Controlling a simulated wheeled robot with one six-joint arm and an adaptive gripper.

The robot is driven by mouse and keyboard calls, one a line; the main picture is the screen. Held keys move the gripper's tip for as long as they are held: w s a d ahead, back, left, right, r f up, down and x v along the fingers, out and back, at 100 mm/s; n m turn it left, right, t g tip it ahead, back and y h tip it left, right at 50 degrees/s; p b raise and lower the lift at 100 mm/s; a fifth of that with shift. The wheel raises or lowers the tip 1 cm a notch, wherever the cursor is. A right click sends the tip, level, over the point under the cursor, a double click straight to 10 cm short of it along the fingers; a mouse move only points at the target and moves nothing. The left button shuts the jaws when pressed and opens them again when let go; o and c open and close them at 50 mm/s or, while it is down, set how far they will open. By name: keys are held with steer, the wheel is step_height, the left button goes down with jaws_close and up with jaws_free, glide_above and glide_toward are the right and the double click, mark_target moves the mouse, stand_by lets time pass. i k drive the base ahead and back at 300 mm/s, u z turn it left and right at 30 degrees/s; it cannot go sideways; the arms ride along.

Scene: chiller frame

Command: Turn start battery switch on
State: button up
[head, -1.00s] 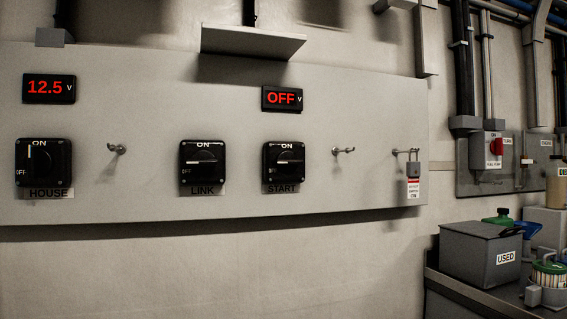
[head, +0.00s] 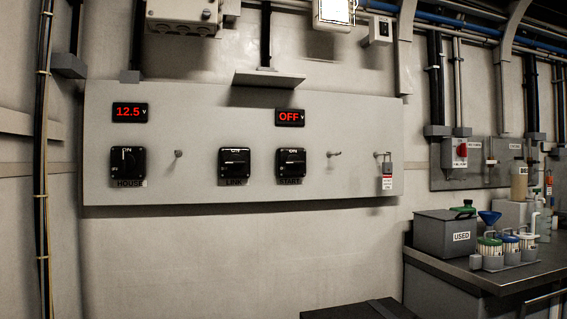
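The START battery switch (head: 291,162) is a black rotary switch on the light wall panel (head: 240,193). Its knob pointer lies horizontal, on the OFF side. The display above it (head: 290,117) reads OFF in red. The LINK switch (head: 234,163) to its left also has its pointer horizontal. The HOUSE switch (head: 128,162) at the panel's left has its pointer upright at ON, and its display (head: 130,112) reads 12.5 V. My gripper is not in view.
Hooks (head: 334,154) stick out of the panel, one holding a padlock with a red-and-white tag (head: 387,180). A small shelf (head: 269,79) juts out above. A bench (head: 480,272) with a USED bin (head: 445,233) stands right. A dark box top (head: 358,309) sits low in front.

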mark_target(293, 162)
steer(key=u, duration=0.85)
steer(key=i, duration=1.05)
steer(key=z, duration=0.3)
